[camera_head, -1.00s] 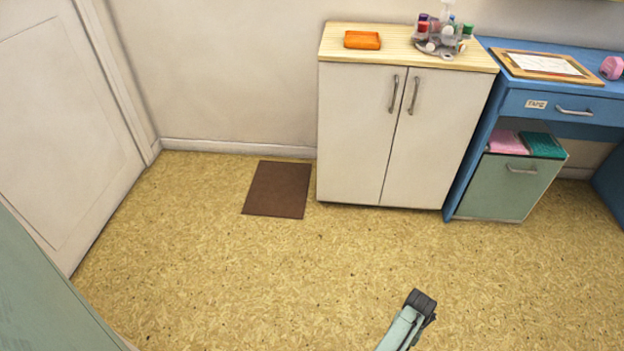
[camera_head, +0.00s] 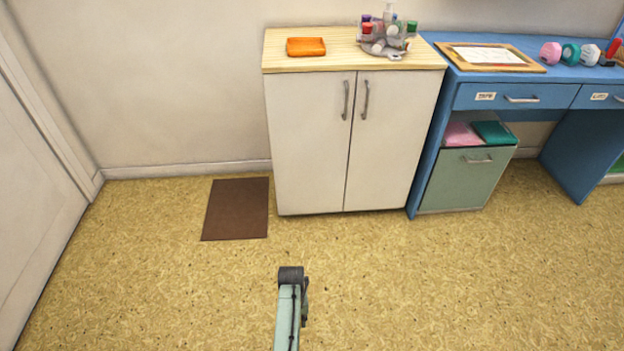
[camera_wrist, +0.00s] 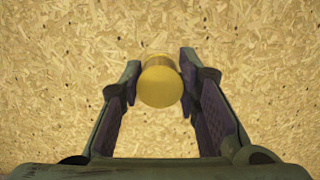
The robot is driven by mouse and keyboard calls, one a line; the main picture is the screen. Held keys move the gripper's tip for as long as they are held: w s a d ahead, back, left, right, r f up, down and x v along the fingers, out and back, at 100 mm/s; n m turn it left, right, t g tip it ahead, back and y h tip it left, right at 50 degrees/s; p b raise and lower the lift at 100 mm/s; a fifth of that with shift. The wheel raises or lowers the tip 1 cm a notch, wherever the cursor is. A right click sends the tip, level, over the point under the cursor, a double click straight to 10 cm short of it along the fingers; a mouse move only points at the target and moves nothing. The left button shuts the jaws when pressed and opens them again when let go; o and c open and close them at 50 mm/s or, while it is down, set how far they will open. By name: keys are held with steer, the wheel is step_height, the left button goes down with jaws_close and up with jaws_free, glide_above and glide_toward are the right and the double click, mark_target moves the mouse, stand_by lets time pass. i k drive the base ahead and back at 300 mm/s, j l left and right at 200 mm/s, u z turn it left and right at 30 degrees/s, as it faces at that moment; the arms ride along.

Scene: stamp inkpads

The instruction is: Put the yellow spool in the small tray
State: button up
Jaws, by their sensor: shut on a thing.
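The yellow spool (camera_wrist: 160,84) is between the two fingers of my gripper (camera_wrist: 160,82) in the wrist view, with its round end facing the camera. My gripper is shut on it, and only floor shows behind it. In the head view my arm reaches in from the bottom, in front of the white cabinet; the spool does not show there. A small orange tray (camera_head: 306,47) lies on the light wooden top of the cabinet (camera_head: 345,66), toward its left. It is well beyond my arm, and it looks empty.
A clear carousel (camera_head: 385,42) with several bottles stands on the cabinet top, right of the tray. A brown mat (camera_head: 236,209) lies on the floor. The floor before the cabinet is clear.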

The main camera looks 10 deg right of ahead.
mark_target(306, 47)
steer(key=i+l, duration=0.3)
steer(key=l, duration=0.15)
steer(key=i+l, duration=0.35)
steer(key=l, duration=0.1)
